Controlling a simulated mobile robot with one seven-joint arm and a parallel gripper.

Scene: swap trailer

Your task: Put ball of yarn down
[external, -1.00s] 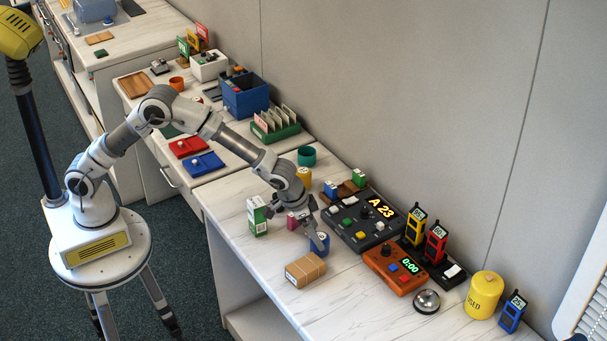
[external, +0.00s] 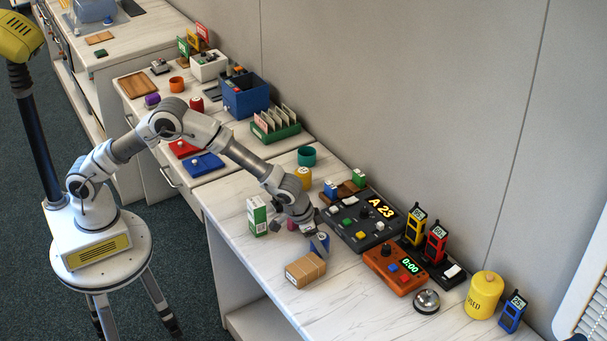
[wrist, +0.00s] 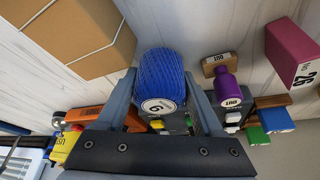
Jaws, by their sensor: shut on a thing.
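The ball of yarn (wrist: 162,72) is blue and ribbed, with a white round label on its near end. My gripper (wrist: 160,92) is shut on it, one finger on each side, in the wrist view. In the external view my gripper (external: 312,237) is low over the front counter, and only part of the blue yarn (external: 322,243) shows beside the fingers. It is between the cardboard box and the black console. I cannot tell whether the yarn touches the counter.
The cardboard box (external: 305,270) stands close in front of my gripper. The black console (external: 364,219) and orange timer (external: 395,266) are to the right. A green-and-white carton (external: 257,215) stands to the left. Bare counter (external: 342,292) lies right of the cardboard box.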

